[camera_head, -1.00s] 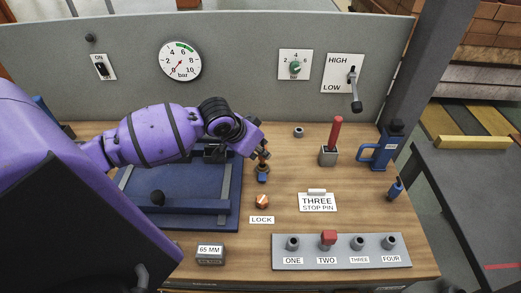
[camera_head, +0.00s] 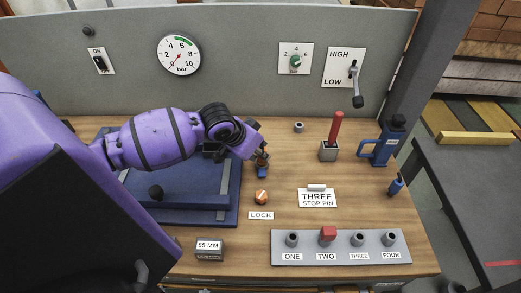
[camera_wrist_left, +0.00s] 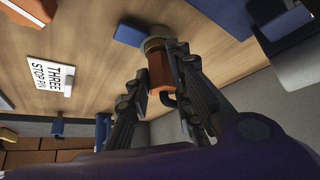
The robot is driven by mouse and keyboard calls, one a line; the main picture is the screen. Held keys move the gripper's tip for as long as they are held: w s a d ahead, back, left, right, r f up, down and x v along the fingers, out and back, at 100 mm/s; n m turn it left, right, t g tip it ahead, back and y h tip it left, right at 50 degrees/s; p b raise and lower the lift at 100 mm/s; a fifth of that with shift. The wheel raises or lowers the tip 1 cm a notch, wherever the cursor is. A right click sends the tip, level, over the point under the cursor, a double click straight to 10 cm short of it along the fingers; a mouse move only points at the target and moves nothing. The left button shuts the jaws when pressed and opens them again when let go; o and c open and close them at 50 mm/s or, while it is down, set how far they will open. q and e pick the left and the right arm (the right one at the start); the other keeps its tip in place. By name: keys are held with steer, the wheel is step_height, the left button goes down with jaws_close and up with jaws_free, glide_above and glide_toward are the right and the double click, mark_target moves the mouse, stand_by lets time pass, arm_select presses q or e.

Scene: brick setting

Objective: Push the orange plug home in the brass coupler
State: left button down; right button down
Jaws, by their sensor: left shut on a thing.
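My left gripper (camera_head: 261,160) is shut on the orange plug (camera_wrist_left: 160,74). In the wrist view the plug stands between the fingers, with its far end at the brass coupler (camera_wrist_left: 155,43). The plug and coupler look lined up and touching; how deep the plug sits cannot be told. The coupler is on a blue block (camera_wrist_left: 129,34), which also shows below the gripper in the head view (camera_head: 262,173). In the head view the fingers mostly hide the plug and coupler. My right gripper is not in view.
A blue tray-like fixture (camera_head: 190,217) lies under my left arm. An orange knob (camera_head: 262,197) by the LOCK label is in front of the coupler. A THREE STOP PIN sign (camera_head: 317,200) and a grey four-socket strip (camera_head: 340,259) are to the right. The wood between is clear.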

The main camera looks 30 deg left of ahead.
arm_select(q)
steer(key=shift+f, duration=0.2)
steer(key=c, duration=1.1)
jaws_free()
steer(key=shift+r, duration=0.1)
steer(key=shift+r+p, duration=0.45)
steer(key=shift+r, duration=2.45)
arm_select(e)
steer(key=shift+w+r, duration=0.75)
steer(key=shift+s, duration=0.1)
